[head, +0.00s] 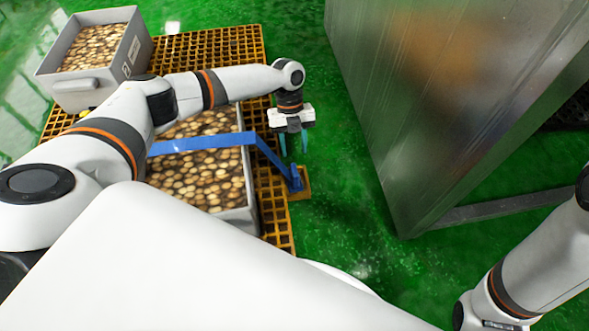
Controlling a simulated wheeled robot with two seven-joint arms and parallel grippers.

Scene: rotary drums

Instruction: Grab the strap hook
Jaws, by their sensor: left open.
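A blue strap (205,142) runs across the top of a grey crate (251,205) filled with round brownish pieces. It slopes down the crate's right side to a small blue hook (296,181) at the pallet's right edge. My left gripper (293,146) points down with its fingers apart and empty. In the picture it is just above the hook, close to the strap's sloping part; I cannot tell the exact height between them. My left arm covers part of the crate and strap. My right arm shows at the lower right, but its gripper is out of view.
A second filled grey crate (76,83) stands at the back left on the yellow-orange grid pallet (227,45). A large metal-sided machine (430,90) stands to the right. Green floor (345,190) lies open between the pallet and the machine.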

